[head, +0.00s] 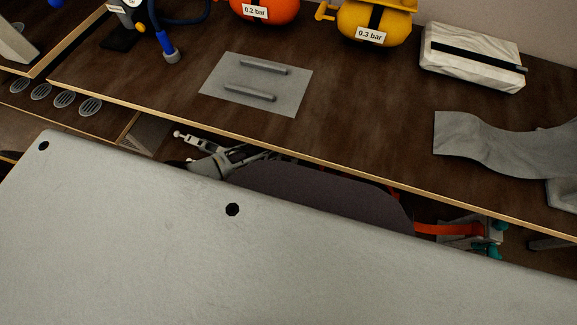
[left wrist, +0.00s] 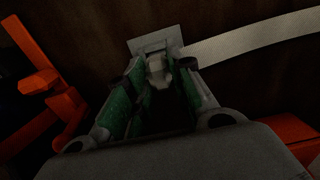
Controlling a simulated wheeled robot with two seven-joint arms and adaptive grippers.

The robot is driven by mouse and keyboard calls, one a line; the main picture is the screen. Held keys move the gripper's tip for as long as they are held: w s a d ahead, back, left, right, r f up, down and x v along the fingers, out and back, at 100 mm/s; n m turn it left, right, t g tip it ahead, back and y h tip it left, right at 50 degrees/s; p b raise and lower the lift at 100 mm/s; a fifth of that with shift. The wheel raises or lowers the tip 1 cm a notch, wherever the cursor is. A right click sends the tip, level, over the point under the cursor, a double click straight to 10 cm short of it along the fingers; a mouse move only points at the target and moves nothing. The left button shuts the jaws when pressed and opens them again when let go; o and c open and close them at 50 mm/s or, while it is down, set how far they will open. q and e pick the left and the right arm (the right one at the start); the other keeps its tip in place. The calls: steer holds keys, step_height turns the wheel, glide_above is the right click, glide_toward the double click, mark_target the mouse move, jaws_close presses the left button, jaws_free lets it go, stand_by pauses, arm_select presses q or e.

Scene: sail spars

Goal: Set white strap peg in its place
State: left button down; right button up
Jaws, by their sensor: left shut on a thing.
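In the left wrist view my left gripper (left wrist: 158,84) has its green-padded fingers closed around a pale peg (left wrist: 157,64). Beyond the fingertips is a light plate (left wrist: 150,42), with a white woven strap (left wrist: 255,35) running off to the right. I cannot tell whether the peg is seated in the plate. In the head view, grey gripper-like linkage (head: 213,163) shows below the table edge, partly hidden. Teal-tipped parts (head: 495,252) show at lower right; I cannot tell whether they belong to my right gripper. The peg is not clearly visible in the head view.
A dark table (head: 370,120) bears a grey plate (head: 216,85) with two bars, a grey cloth (head: 480,142), a strapped white bundle (head: 465,58), and orange (head: 262,10) and yellow (head: 372,22) containers. Orange parts (left wrist: 38,80) flank the gripper in the wrist view.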

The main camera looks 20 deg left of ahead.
arm_select(q)
steer(key=shift+f, duration=0.2)
stand_by(0.4)
steer(key=c, duration=1.2)
jaws_free()
steer(key=shift+o, duration=0.2)
steer(key=shift+r, duration=0.15)
step_height(320, 180, up, 12)
steer(key=shift+f, duration=0.2)
stand_by(0.7)
